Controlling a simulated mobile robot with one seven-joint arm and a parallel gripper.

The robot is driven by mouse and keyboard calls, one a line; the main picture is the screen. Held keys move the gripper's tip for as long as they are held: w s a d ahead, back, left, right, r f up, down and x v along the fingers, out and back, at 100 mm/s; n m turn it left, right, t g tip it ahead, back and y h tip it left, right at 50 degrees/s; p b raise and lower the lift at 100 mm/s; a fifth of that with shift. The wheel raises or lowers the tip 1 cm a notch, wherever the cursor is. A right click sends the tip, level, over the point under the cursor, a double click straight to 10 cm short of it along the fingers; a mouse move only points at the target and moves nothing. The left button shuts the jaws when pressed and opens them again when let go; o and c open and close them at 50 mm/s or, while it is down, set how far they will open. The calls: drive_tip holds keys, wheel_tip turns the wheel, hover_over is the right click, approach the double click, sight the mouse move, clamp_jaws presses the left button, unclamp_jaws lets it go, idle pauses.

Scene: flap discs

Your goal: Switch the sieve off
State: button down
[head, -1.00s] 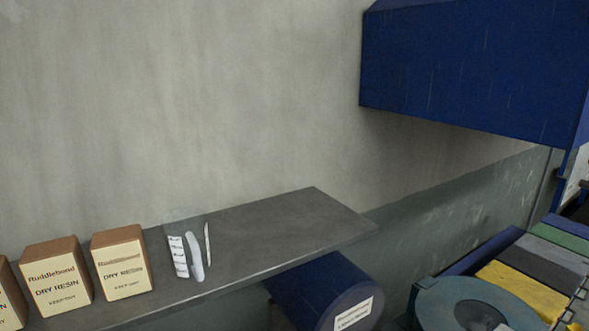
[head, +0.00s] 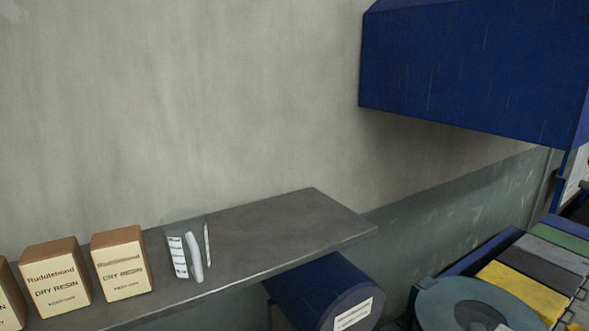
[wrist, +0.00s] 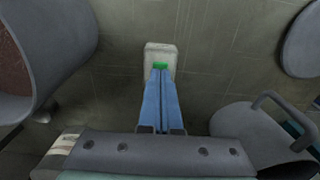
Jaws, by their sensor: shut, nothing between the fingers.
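In the wrist view, a small pale switch box (wrist: 160,50) is ahead of my gripper (wrist: 160,72), with a green part (wrist: 160,65) on its lower face. My gripper's two blue fingers are shut together with nothing between them. Their tips overlap the box's lower edge, just below the green part. I cannot tell whether they touch it. A round grey drum (wrist: 70,45) with reddish-brown contents is at the left; I cannot tell if it is the sieve. My gripper does not show in the head view.
A grey shelf (head: 290,220) holds several resin boxes (head: 122,264) and a clear jug (head: 190,250). A blue drum (head: 335,295) is under it. A big blue hood (head: 470,75) hangs at upper right. A grey handled container (wrist: 245,120) is at the right in the wrist view.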

drive_tip(key=shift+f+b, duration=0.6)
drive_tip(key=shift+f, duration=0.3)
idle(0.4)
drive_tip(key=shift+r, duration=0.2)
wheel_tip(320, 180, up, 7)
drive_tip(key=p, duration=0.7)
drive_tip(key=shift+f+p, duration=0.1)
drive_tip(key=shift+p, duration=0.2)
drive_tip(key=shift+f, duration=0.1)
